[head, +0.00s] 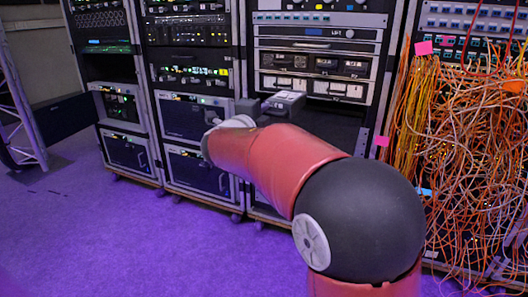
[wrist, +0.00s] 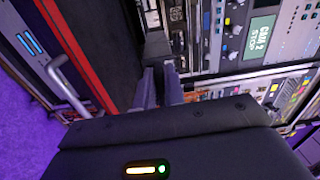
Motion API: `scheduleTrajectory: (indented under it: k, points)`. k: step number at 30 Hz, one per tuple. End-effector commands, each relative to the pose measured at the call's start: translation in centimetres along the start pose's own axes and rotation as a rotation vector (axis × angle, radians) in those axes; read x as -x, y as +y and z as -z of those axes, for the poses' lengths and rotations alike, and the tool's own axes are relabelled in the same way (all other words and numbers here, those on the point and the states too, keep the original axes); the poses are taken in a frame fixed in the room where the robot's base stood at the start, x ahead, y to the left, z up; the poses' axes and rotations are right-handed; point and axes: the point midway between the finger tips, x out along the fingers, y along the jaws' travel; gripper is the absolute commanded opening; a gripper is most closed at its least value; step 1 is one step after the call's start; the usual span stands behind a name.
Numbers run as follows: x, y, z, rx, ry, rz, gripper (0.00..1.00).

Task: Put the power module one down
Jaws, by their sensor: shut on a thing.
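The power module one (head: 285,104) appears to be the small grey box with a pale label on its front, at the mouth of the middle rack in the head view. My gripper (head: 249,110) reaches it from the left. In the wrist view, the two fingers of my gripper (wrist: 160,76) are close together around a narrow part of a dark grey block (wrist: 157,46), which seems to be the module. The gripper is shut on it. Most of the module is hidden in the wrist view, and I cannot tell whether it touches the surface below it.
A dark open bay (head: 332,127) lies right of the module. A drawer unit (head: 195,118) stands left of it. In the wrist view, a bar handle (wrist: 67,86) juts out at left. Orange cables (head: 470,160) hang at right. Purple floor (head: 110,240) is clear at left.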

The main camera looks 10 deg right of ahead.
Motion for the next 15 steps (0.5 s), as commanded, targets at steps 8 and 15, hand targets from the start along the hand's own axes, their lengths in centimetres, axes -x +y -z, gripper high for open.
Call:
scheduleTrajectory:
  k: [8,15]
  points:
    - [0.1,4.5,-0.1,0.000,0.001,0.006,0.00]
    - [0.1,5.8,-0.2,0.000,0.000,0.007,0.00]
